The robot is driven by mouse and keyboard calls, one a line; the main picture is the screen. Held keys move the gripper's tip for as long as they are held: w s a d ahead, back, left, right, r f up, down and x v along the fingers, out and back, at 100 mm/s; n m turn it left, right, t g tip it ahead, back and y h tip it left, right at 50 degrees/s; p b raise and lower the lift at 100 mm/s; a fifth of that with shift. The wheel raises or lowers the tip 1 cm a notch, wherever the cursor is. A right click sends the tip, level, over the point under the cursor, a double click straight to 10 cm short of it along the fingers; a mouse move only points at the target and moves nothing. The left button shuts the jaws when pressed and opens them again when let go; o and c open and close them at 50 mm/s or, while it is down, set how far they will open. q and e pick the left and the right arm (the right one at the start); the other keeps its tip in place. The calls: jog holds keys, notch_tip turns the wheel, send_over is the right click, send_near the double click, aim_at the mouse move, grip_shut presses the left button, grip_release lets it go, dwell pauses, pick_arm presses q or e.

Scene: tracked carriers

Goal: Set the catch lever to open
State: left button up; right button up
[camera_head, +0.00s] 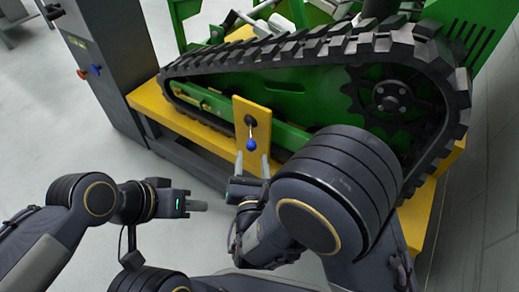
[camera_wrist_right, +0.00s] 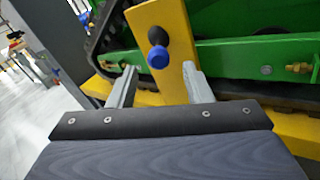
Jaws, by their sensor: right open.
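The catch lever (camera_head: 251,145) has a blue knob on a short shaft and hangs down from a black pivot on an upright yellow plate (camera_head: 262,115). In the right wrist view the blue knob (camera_wrist_right: 158,58) is seen nearly end-on, just below the black pivot. My right gripper (camera_head: 252,165) is open and empty, just below and in front of the knob. In the wrist view its two fingers (camera_wrist_right: 160,88) stand to either side, with the knob between and beyond them. My left gripper (camera_head: 197,206) is away to the lower left, seen from the side.
A black track (camera_head: 300,50) runs round the green carrier frame (camera_head: 290,90) behind the plate. A yellow base ledge (camera_head: 190,127) lies under it. A grey cabinet (camera_head: 110,60) with red and blue knobs stands at the left.

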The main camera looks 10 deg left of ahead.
aim_at(251, 138)
jog(key=b+x, duration=0.1)
jog(key=x, duration=0.6)
jog(key=shift+w+a, duration=0.2)
jog(key=shift+w, duration=0.1)
jog(key=shift+c, duration=0.4)
grip_shut()
